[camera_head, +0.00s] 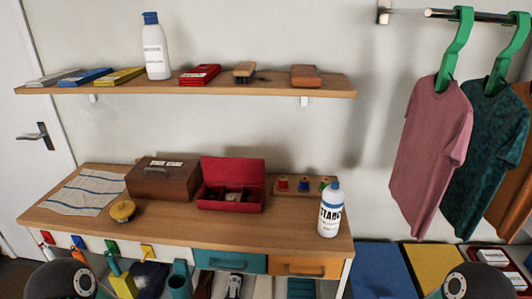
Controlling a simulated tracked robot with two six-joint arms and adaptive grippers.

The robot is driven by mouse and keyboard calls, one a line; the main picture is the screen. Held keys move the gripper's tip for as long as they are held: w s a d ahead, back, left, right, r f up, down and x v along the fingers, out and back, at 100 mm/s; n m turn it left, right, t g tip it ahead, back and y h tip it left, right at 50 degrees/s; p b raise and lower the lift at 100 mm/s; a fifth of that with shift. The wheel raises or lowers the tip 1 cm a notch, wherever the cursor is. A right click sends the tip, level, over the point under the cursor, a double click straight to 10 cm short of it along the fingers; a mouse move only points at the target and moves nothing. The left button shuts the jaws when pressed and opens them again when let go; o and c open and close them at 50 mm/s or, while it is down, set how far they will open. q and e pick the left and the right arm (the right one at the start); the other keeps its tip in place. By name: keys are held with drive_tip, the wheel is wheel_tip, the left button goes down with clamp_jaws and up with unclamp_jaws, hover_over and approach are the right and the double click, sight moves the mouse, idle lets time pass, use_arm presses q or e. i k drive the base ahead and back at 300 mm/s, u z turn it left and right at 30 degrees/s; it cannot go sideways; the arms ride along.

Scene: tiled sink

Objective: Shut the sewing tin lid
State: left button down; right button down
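A red box (230,205), which looks like the sewing tin, stands on the wooden table behind its front edge. Its red lid (232,171) is open and stands upright at the back. Small dark and pale items lie inside, too small to tell. Dark rounded parts of my arms show at the bottom left and bottom right corners, well apart from the tin. Neither gripper's fingers are in view.
A closed brown box (163,180) stands left of the tin. A spool rack (303,187) and white bottle (330,210) stand right. A yellow round object (122,211) and striped cloth (85,192) lie left. A loaded shelf (220,85) hangs above.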

sight(227, 170)
drive_tip(key=z, duration=0.1)
drive_tip(key=i, duration=0.25)
drive_tip(key=z, duration=2.2)
drive_tip(key=k, duration=2.3)
drive_tip(key=u, duration=1.45)
drive_tip(key=i, duration=1.05)
drive_tip(key=z, duration=0.05)
